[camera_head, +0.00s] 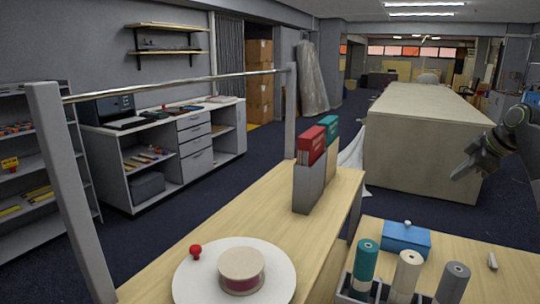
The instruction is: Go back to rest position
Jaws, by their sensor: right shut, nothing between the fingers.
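My right gripper (464,171) is at the right edge of the head view, its arm coming in from the right. Its fingers are shut and hold nothing. It is in the air, in front of the near right corner of the long cloth-covered table (420,135) as seen from here. I cannot tell how far apart they are. My left gripper is not in view.
A wooden table (225,228) in front bears a white round plate (195,285) with a drum-shaped item (242,270), a red-knobbed piece (196,251) and binders (311,145). A rail (170,85) spans two posts. At right are spools (407,272) and a blue box (405,238).

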